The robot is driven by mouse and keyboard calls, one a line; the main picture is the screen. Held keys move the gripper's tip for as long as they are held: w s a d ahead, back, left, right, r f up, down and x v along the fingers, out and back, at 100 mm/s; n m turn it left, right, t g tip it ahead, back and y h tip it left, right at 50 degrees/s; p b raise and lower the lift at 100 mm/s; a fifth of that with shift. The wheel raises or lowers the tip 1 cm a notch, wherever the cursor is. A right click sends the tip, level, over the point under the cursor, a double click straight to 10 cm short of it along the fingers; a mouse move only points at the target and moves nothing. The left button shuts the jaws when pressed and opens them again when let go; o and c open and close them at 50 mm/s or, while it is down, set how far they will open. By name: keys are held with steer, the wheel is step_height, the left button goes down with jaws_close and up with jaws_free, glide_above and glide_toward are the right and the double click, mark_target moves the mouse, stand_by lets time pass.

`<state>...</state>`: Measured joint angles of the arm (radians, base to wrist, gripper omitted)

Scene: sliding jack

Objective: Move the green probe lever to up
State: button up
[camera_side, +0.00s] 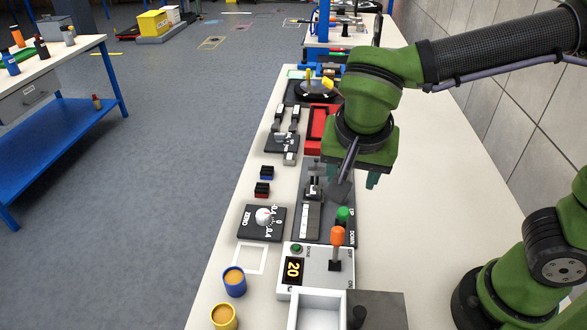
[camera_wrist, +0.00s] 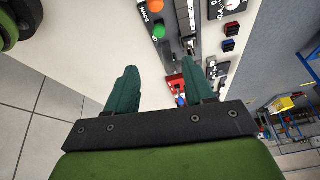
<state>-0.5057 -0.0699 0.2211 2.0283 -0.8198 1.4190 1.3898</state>
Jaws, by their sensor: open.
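The green knob of the probe lever (camera_side: 343,214) stands on a dark panel in the side view, beside white UP and DOWN lettering. The lever's exact setting is hard to tell. It also shows in the wrist view (camera_wrist: 159,32), near the DOWN lettering and beyond my fingertips.
An orange-knobbed lever (camera_side: 338,236) stands just in front of the green one, on a white box with a display (camera_side: 293,270). A red tray (camera_side: 318,125) lies behind.

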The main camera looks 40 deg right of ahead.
mark_target(344, 211)
steer(key=x, duration=1.7)
steer(key=shift+s, duration=0.15)
steer(key=shift+c, duration=0.5)
jaws_close()
